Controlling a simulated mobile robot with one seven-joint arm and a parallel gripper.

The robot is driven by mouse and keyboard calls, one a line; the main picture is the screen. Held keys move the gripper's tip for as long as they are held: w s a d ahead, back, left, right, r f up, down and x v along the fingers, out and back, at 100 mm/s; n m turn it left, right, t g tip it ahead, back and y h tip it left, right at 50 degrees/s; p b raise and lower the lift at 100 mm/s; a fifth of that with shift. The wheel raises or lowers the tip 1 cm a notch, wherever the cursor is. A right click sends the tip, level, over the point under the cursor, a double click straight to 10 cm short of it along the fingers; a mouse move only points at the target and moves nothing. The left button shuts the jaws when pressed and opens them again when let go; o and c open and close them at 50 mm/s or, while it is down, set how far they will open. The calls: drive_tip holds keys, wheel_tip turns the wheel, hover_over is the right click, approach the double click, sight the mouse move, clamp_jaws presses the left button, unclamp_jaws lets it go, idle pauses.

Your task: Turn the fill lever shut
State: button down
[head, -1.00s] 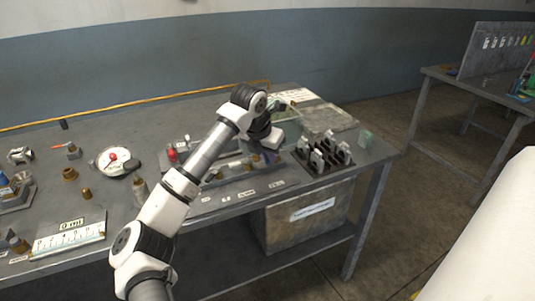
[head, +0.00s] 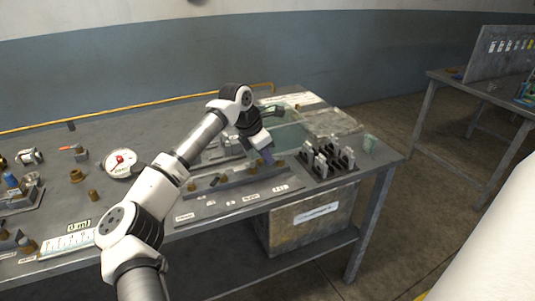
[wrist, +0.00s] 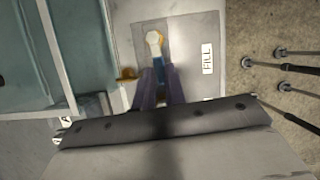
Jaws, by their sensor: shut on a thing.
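The fill lever shows in the wrist view as a short blue handle (wrist: 159,70) with a pale round hub (wrist: 153,38) at its far end. It sits on a grey plate (wrist: 183,38), left of a white label reading FILL (wrist: 208,57). My gripper (wrist: 160,78) has its two purple fingers closed around the blue handle, one on each side. The handle's near end is hidden between the fingers. In the head view my gripper (head: 266,156) points down at the bench fixture; the lever cannot be made out there.
A brass fitting (wrist: 126,74) lies close left of the fingers. In the head view a dark rack with upright pieces (head: 330,158) stands right of my gripper. A glassy tank (head: 290,128) is behind it. A round gauge (head: 122,163) lies left of my arm.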

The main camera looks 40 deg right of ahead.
drive_tip(key=shift+w+r+m, duration=0.1)
drive_tip(key=shift+w+m, duration=0.15)
drive_tip(key=shift+m, duration=0.15)
drive_tip(key=shift+g, duration=0.3)
drive_tip(key=c, duration=1.5)
unclamp_jaws()
drive_tip(key=shift+o, duration=0.2)
